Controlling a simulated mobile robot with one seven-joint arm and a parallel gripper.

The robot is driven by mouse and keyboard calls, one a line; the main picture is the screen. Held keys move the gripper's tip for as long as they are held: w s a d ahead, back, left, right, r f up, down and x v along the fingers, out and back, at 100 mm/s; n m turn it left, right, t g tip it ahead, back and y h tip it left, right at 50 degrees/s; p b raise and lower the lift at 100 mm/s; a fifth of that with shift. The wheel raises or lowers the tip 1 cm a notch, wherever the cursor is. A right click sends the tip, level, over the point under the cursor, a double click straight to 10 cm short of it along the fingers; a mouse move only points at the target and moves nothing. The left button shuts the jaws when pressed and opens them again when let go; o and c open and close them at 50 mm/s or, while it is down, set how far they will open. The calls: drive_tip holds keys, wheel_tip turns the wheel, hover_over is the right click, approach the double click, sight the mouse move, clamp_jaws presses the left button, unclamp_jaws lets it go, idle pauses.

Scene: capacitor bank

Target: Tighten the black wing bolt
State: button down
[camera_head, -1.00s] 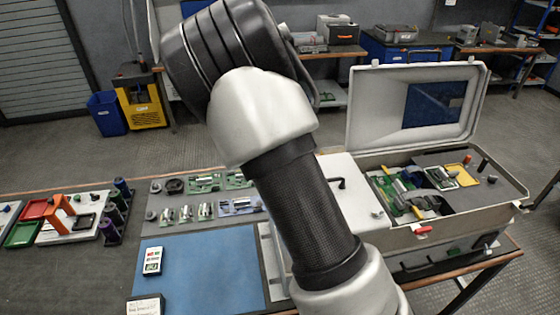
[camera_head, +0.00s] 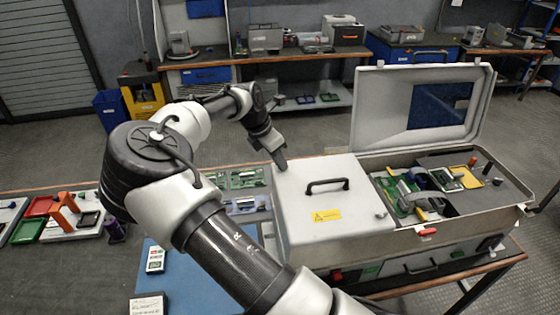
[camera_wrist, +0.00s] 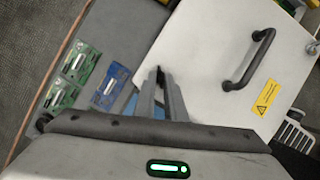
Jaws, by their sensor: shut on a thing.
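My gripper (camera_head: 281,163) points down at the back left corner of the white cover panel (camera_head: 300,205) on the case. In the wrist view its two fingers (camera_wrist: 160,74) are close together over the panel's edge. They are shut on a small dark part at their tips, which appears to be the black wing bolt; the fingers hide nearly all of it. Its turn angle and how deep it sits cannot be seen.
A black handle (camera_head: 327,186) stands up from the panel, right of my gripper. The case's open lid (camera_head: 385,100) rises behind it. Green boards (camera_wrist: 75,65) and a blue board (camera_wrist: 110,87) lie left of the panel. A blue mat (camera_head: 190,270) lies in front.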

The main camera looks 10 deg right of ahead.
drive_tip(key=m, duration=0.2)
drive_tip(key=m+g, duration=0.1)
drive_tip(key=w+m+g, duration=0.1)
drive_tip(key=m, duration=0.1)
drive_tip(key=shift+r+m+h, duration=0.25)
drive_tip(key=shift+m+h, duration=0.05)
drive_tip(key=m+g, duration=0.1)
drive_tip(key=m, duration=0.4)
drive_tip(key=shift+w+d+g, duration=0.1)
drive_tip(key=shift+w+g, duration=0.1)
drive_tip(key=shift+g, duration=0.2)
drive_tip(key=shift+f, duration=0.1)
drive_tip(key=c, duration=1.8)
unclamp_jaws()
drive_tip(key=shift+d+f, duration=0.1)
drive_tip(key=v, duration=1.2)
drive_tip(key=shift+w+d, duration=0.15)
drive_tip(key=shift+d, duration=0.15)
